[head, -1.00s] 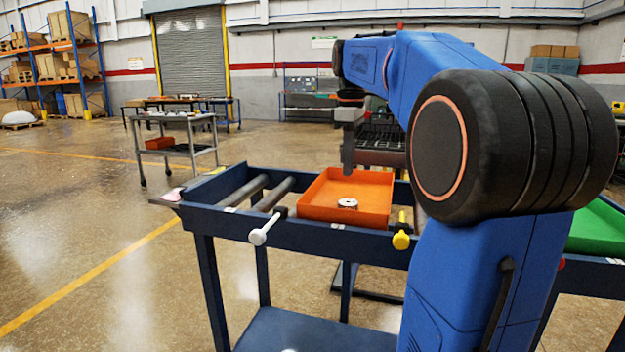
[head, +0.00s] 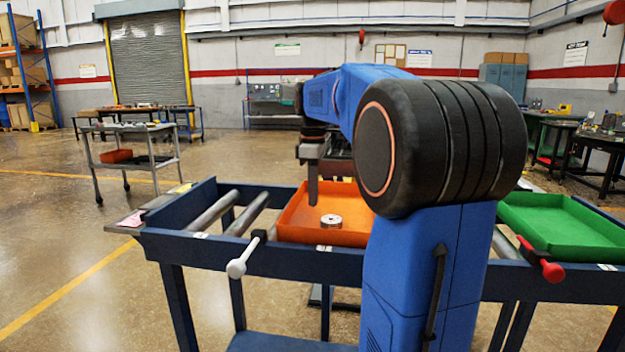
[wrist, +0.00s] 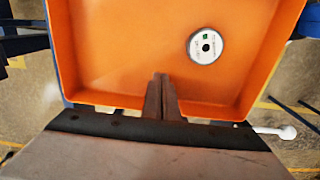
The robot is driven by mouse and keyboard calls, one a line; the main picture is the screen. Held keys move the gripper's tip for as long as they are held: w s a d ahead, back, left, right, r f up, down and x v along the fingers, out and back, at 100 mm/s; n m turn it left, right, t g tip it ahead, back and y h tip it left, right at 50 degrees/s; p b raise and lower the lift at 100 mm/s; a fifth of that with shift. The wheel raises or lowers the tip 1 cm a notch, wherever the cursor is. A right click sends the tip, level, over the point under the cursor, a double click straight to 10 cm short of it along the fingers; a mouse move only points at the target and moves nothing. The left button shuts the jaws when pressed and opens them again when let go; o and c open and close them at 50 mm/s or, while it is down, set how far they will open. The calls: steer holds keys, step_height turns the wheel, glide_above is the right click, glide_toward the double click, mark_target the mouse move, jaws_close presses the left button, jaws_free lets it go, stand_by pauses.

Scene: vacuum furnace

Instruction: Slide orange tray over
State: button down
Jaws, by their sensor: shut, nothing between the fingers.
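The orange tray (head: 298,233) sits on the blue roller frame (head: 205,248), left of my arm, which hides its right part. A round silver disc-like part (head: 331,221) lies in the tray; in the wrist view the disc (wrist: 205,46) is right of centre. My gripper (head: 313,200) points down into the tray at its left part. In the wrist view its fingers (wrist: 161,80) are together and empty, over the tray floor close to one wall. I cannot tell whether they touch the tray.
Bare rollers (head: 212,212) lie left of the orange tray. A white-knobbed lever (head: 238,268) stands out at the frame's front. A green tray (head: 550,222) sits on the right, near a red-knobbed lever (head: 551,271). A grey cart (head: 128,155) stands behind at left.

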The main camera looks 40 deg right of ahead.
mark_target(298, 212)
steer(key=shift+f, duration=0.9)
steer(key=shift+w+a, duration=0.8)
steer(key=shift+w, duration=0.15)
steer(key=shift+w+a+r, duration=0.1)
steer(key=shift+w+a, duration=0.45)
steer(key=shift+w, duration=0.1)
